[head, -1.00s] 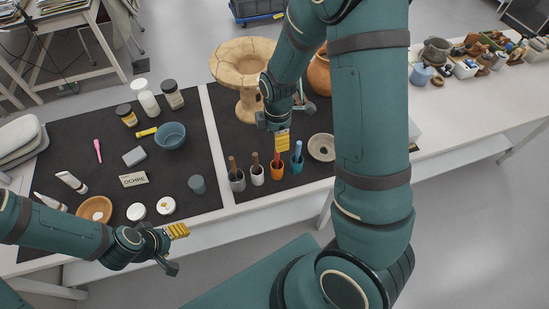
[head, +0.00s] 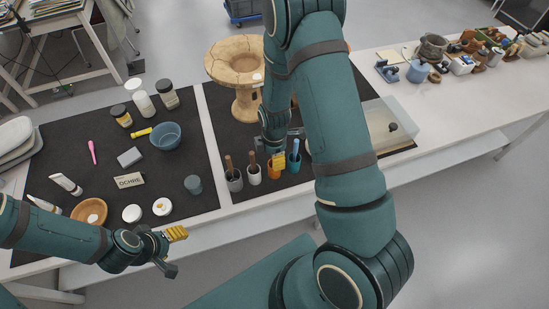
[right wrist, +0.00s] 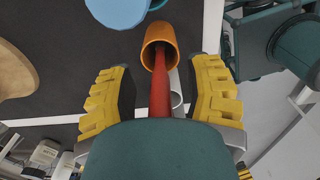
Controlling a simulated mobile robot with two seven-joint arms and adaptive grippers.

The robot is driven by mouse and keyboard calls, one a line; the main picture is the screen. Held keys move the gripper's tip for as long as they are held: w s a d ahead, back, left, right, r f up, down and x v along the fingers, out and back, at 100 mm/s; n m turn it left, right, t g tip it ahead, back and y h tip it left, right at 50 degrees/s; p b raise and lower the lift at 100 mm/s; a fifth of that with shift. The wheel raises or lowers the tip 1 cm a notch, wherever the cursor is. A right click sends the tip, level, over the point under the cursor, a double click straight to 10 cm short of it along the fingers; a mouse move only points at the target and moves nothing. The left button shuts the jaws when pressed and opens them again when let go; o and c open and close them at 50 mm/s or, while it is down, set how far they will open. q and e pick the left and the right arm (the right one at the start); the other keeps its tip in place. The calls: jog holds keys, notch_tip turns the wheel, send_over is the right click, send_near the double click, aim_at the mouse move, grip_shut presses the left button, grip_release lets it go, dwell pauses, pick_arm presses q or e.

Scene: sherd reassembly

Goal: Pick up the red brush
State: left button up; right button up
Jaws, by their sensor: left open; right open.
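The red brush's handle (right wrist: 160,88) stands in an orange cup (right wrist: 158,42) in the right wrist view. My right gripper (right wrist: 162,78) is open, with its yellow fingers on either side of the red handle and apart from it. In the head view, my right gripper (head: 279,160) is low over the orange cup (head: 273,173) and mostly hides the brush. My left gripper (head: 173,251) is open and empty in front of the table's near edge.
Cups with brushes stand close by: a grey cup (head: 234,180), a white cup (head: 254,175) and a blue brush (head: 295,153) on the right. A clear box (head: 395,130) lies to the right.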

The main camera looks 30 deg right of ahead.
grip_shut()
notch_tip(320, 180, up, 10)
jog(key=shift+r+p, duration=0.1)
jog(key=shift+p, duration=0.5)
